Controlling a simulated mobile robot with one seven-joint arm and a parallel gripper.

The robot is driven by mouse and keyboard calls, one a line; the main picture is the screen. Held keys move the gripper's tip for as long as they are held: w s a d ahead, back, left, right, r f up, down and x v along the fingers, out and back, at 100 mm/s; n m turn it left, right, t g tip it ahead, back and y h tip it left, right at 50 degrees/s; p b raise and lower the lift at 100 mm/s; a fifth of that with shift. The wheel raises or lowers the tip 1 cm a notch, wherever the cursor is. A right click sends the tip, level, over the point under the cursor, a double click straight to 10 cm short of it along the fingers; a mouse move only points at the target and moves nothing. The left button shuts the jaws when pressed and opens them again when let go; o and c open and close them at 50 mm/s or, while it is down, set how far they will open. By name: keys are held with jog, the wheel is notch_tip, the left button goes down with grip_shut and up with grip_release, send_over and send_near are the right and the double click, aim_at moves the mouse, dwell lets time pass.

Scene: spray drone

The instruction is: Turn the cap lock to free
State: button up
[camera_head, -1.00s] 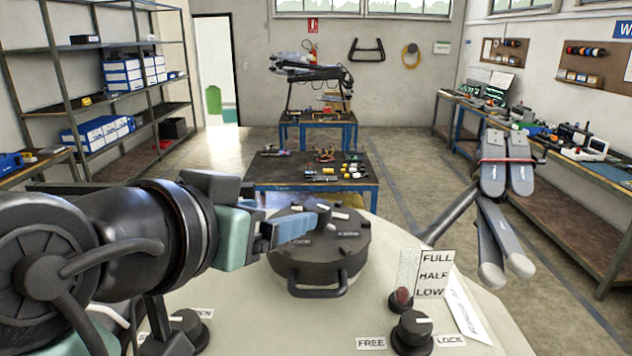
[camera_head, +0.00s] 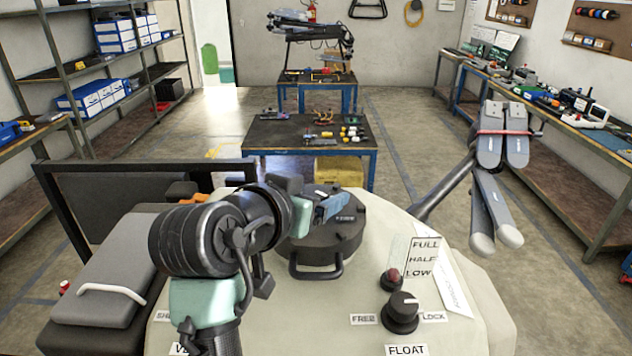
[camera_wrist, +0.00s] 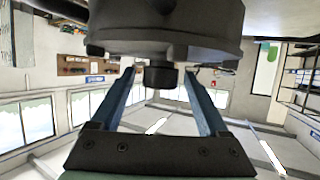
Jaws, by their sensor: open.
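The cap lock is a black knob (camera_head: 402,311) on the tank top, between the FREE label (camera_head: 363,319) on its left and the LOCK label (camera_head: 433,316) on its right. A pale mark on its top points to the right, toward LOCK. The round black cap (camera_head: 325,240) with a front handle sits to its left and farther back. My gripper (camera_head: 335,200) is above the cap, up and left of the knob and apart from it. In the wrist view, the two blue fingers (camera_wrist: 168,88) are spread with nothing held, below a large dark round body, probably the cap.
A red-tipped level gauge (camera_head: 391,279) stands just behind the knob, beside the FULL, HALF, LOW plate (camera_head: 423,258). Folded grey drone arms (camera_head: 495,180) stand at the right. A FLOAT label (camera_head: 406,350) is in front. The pale tank top around the knob is mostly clear.

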jog(key=shift+w+d+f, duration=0.1)
jog(key=shift+w+f, duration=0.05)
jog(key=shift+w, duration=0.05)
grip_shut()
jog(key=shift+n+t+y, duration=0.3)
jog(key=shift+n+y, duration=0.5)
jog(key=shift+y, duration=0.1)
grip_release()
